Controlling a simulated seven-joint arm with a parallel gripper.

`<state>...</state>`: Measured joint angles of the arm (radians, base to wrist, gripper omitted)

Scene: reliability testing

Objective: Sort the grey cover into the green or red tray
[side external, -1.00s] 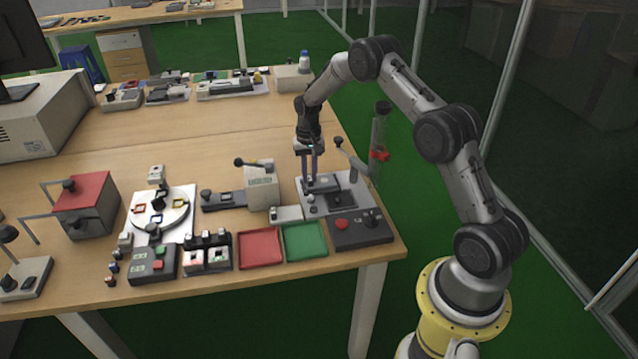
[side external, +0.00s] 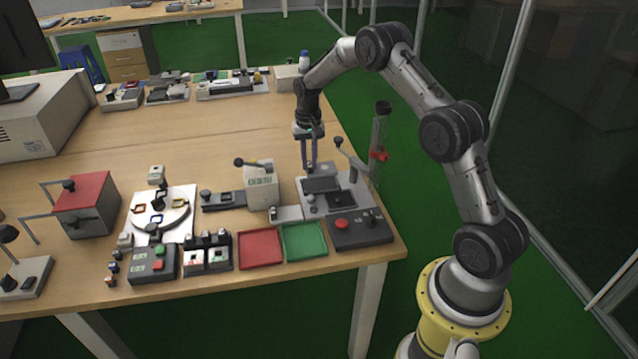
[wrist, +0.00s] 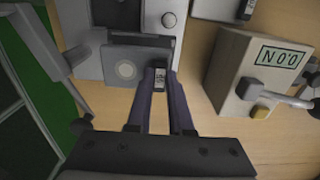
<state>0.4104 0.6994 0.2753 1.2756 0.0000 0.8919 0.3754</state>
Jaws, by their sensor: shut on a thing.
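My gripper (side external: 310,168) is over the back of the grey test fixture (side external: 305,200). Its fingertips are shut on a small dark tab with a pale face, seen in the wrist view (wrist: 159,80). A dark square recess (side external: 343,198) lies in front of that plate. The red tray (side external: 259,248) and the green tray (side external: 304,240) lie side by side at the table's front, both empty.
A box with a display (side external: 262,185) stands left of the fixture and shows close in the wrist view (wrist: 262,75). A lever post (side external: 340,155) and a clear tube with a red clip (side external: 379,150) stand on the right. A dark button panel (side external: 360,230) is beside the green tray.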

